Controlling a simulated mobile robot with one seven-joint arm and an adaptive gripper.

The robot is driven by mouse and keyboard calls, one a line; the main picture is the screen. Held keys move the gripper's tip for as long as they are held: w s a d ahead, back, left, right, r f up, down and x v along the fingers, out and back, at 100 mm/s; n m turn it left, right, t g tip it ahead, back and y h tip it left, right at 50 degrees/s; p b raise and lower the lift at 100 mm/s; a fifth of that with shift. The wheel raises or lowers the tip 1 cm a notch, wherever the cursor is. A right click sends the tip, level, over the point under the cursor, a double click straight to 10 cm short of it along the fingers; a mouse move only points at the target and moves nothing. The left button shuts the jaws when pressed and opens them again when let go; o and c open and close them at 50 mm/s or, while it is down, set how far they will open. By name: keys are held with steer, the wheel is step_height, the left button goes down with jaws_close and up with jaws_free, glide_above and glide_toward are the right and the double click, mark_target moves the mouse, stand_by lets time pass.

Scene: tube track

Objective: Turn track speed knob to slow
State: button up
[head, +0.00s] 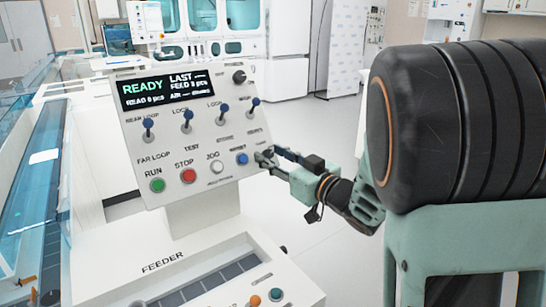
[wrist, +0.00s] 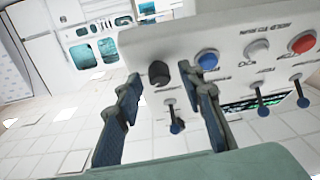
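A control panel (head: 200,120) shows in the head view with a screen, toggle switches, buttons and a black knob (head: 239,77) at its upper right. A second black knob (wrist: 158,73) shows in the wrist view, beside the blue button; labels are too blurred to tell which knob is track speed. My gripper (head: 266,155) is at the panel's lower right edge and largely hides that second knob in the head view. In the wrist view my gripper (wrist: 163,78) is open, its two fingertips apart on either side of the knob. I cannot tell whether they touch it.
The blue button (wrist: 207,59) is close by the right finger, and a toggle switch (wrist: 173,115) hangs between the fingers in the wrist view. A FEEDER unit (head: 165,260) stands below the panel. Blue-tinted clear track covers (head: 38,160) run along the left. Floor is clear right of the panel.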

jaws_close()
steer(key=shift+n, duration=0.3)
steer(key=shift+w+d+f+n+g+y+b, duration=0.15)
steer(key=shift+n+g+y+b, duration=0.4)
steer(key=shift+n, duration=0.55)
steer(key=n+g, duration=0.1)
steer(key=n, duration=0.1)
steer(key=n+g+y, duration=0.1)
steer(key=n, duration=0.1)
steer(key=shift+d+r+n, duration=0.1)
steer(key=shift+r+n, duration=0.1)
steer(key=shift+n, duration=0.1)
steer(key=n+g+y+p, duration=0.1)
steer(key=n+g+p, duration=0.1)
steer(key=n, duration=0.3)
steer(key=shift+w+r+g, duration=0.1)
steer(key=shift+r+g, duration=0.05)
steer(key=shift+g, duration=0.4)
steer(key=shift+n+g+p, duration=0.6)
steer(key=shift+n+p, duration=0.15)
steer(key=shift+n, duration=0.55)
steer(key=shift+h, duration=0.25)
